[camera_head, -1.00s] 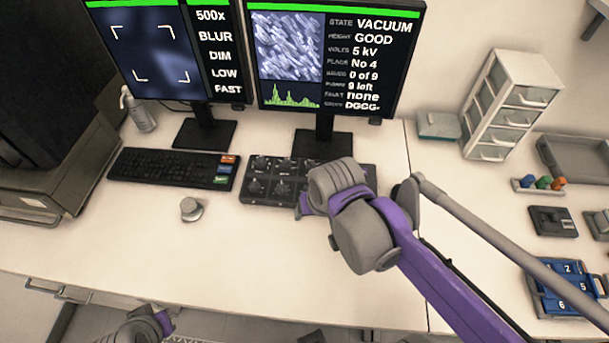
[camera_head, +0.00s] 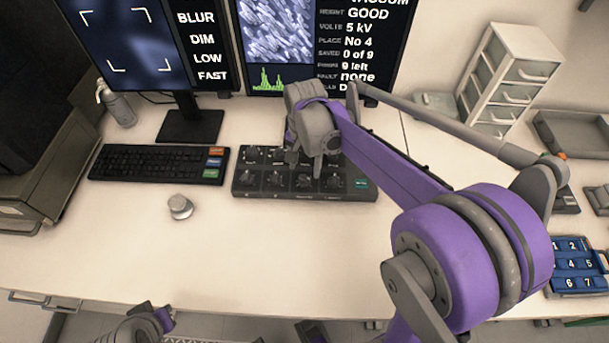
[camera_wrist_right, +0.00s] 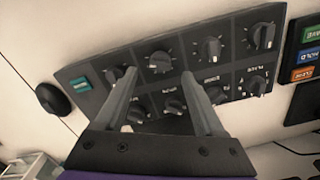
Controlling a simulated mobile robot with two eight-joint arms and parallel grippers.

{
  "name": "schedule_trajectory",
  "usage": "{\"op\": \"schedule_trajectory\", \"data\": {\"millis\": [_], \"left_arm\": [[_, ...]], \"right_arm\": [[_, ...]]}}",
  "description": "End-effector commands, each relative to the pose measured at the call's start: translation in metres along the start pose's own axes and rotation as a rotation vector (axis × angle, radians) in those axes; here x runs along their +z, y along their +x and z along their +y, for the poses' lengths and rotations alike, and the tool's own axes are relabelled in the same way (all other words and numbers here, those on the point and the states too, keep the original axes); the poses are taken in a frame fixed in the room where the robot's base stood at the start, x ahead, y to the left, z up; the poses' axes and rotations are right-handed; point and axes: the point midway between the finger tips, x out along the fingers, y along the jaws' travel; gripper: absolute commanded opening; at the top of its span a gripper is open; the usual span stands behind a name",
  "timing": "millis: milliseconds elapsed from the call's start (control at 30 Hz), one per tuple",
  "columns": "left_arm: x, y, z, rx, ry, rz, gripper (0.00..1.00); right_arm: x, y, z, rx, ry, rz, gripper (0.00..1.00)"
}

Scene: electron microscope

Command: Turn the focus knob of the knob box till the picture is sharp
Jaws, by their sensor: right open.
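The dark knob box (camera_head: 250,187) lies on the desk below the monitors; its several knobs in two rows also show in the wrist view (camera_wrist_right: 83,104). My right gripper (camera_head: 306,164) is over the box, fingers pointing down, partly hiding the upper row. In the wrist view the right gripper (camera_wrist_right: 158,75) is open, and a knob (camera_wrist_right: 159,62) shows between and just beyond its fingertips; contact cannot be told. The left monitor (camera_head: 130,50) shows a blurred blue picture and the word BLUR. My left gripper (camera_head: 150,322) is low at the bottom edge, its fingers unclear.
A keyboard (camera_head: 155,163) lies left of the box, with a small round grey knob-like object (camera_head: 180,207) in front of it. The right monitor (camera_head: 325,60) stands behind the box. White drawers (camera_head: 510,80) and a blue numbered tray (camera_head: 575,265) are on the right.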

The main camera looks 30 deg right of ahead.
Motion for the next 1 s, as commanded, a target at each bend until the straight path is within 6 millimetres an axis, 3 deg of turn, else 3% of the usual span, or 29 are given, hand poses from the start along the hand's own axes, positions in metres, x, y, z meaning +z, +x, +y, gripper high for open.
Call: {"op": "schedule_trajectory", "data": {"millis": [100,300,667,1000], "left_arm": [[0.002,0.003,0.000,0.000,0.000,-0.001,0.00],[0.003,0.004,0.000,0.000,0.000,-0.002,0.00],[0.003,0.005,0.000,0.000,0.000,-0.002,0.00],[0.003,0.005,0.000,0.000,0.000,-0.002,0.00]], "right_arm": [[0.000,0.022,0.000,0.000,-0.001,0.000,0.71],[0.000,0.043,0.000,0.000,-0.001,0.000,0.71],[0.000,0.048,0.000,-0.001,-0.001,0.001,0.71],[0.000,0.048,0.000,-0.001,-0.001,0.001,0.10]]}}
